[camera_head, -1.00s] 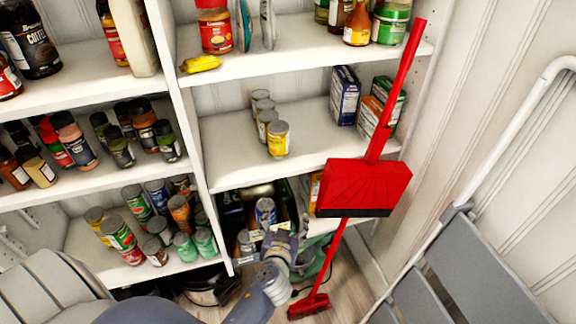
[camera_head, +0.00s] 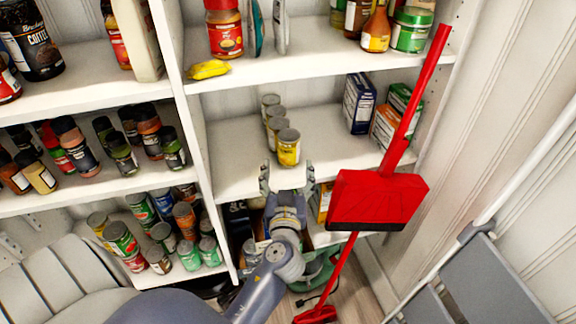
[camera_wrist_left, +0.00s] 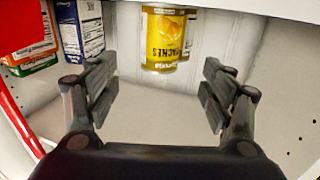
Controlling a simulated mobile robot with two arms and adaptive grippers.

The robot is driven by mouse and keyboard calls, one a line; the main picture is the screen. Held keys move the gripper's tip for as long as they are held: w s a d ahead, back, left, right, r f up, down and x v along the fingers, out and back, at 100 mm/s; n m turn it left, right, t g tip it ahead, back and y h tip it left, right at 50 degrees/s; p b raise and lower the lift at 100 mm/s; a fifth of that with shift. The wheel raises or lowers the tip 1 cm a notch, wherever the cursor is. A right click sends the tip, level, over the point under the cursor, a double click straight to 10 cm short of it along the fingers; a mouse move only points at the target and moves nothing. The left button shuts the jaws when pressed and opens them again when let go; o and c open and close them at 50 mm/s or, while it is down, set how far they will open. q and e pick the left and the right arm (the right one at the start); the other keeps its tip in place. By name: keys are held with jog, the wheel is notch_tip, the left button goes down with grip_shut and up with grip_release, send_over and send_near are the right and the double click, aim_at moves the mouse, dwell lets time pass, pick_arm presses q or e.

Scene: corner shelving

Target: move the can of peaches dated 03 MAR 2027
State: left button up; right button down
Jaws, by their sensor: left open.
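A yellow-labelled can (camera_head: 288,149) stands at the front of a row of several cans (camera_head: 276,130) on the middle right shelf. In the left wrist view, which looks upside down, the yellow can (camera_wrist_left: 163,40) shows part of a word like "PEACHES". I cannot read a date on any can. My left gripper (camera_head: 287,174) is open and empty at the shelf's front edge, just before the front can and apart from it. Its two fingers (camera_wrist_left: 160,92) spread to either side of the can in the wrist view. My right gripper is not in view.
Boxes (camera_head: 359,104) stand right of the cans on the same shelf (camera_head: 235,150). A red dustpan (camera_head: 378,198) with a long handle hangs in front of the shelf's right side. Shelf space left of the cans is clear.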

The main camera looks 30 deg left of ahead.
aim_at(288, 150)
pick_arm(q)
jog(key=p+x, duration=0.2)
jog(key=x, duration=0.7)
jog(key=shift+p+x, duration=0.4)
jog(key=shift+x, duration=0.5)
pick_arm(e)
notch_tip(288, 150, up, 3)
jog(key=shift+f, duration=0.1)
pick_arm(q)
jog(key=shift+c, duration=0.3)
jog(key=shift+f, duration=0.1)
jog(key=c, duration=1.4)
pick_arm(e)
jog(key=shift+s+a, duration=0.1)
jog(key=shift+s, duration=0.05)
